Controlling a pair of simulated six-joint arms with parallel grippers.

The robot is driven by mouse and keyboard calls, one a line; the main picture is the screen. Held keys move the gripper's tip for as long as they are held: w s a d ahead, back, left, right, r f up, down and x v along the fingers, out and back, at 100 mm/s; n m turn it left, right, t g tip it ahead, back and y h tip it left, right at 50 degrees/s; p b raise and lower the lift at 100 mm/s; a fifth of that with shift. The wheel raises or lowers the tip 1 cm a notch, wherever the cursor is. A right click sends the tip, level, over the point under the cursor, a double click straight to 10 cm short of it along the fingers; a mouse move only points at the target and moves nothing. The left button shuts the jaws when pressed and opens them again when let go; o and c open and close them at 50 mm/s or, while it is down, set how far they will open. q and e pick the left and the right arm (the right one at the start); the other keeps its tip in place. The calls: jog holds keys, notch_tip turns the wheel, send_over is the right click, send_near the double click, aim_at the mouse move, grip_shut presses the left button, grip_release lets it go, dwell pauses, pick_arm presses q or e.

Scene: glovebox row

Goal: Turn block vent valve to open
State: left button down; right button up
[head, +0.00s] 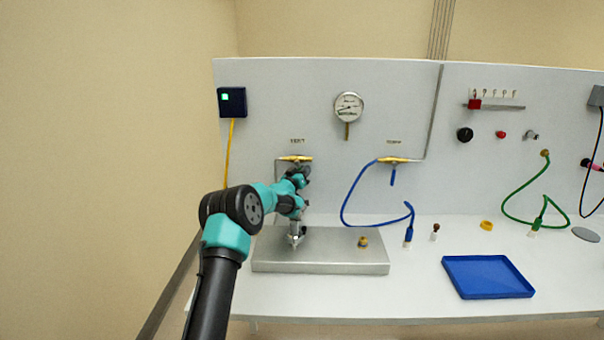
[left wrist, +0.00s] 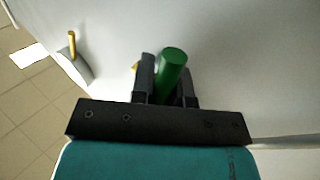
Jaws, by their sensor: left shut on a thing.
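The vent valve (head: 295,158) is a yellow-bodied valve on the grey panel under a label that seems to read VENT. My left gripper (head: 300,173) is up against it, just below its yellow body. In the left wrist view, the black fingers (left wrist: 168,85) are shut on a green cylindrical handle (left wrist: 174,62), which stands out between them at a slight tilt. A small yellow bit shows behind the left finger. In the head view the handle is hidden by my wrist and gripper. My right gripper is in neither view.
A metal block (head: 330,262) with a fitting (head: 296,236) and a brass knob (head: 363,242) lies below my arm. A second yellow valve (head: 394,160) with a blue hose (head: 350,198) is to the right. A gauge (head: 349,107) hangs above; a blue tray (head: 488,277) lies at right.

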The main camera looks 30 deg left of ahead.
pick_arm(q)
jog(key=c, duration=1.1)
grip_release()
jog(key=shift+a, duration=0.1)
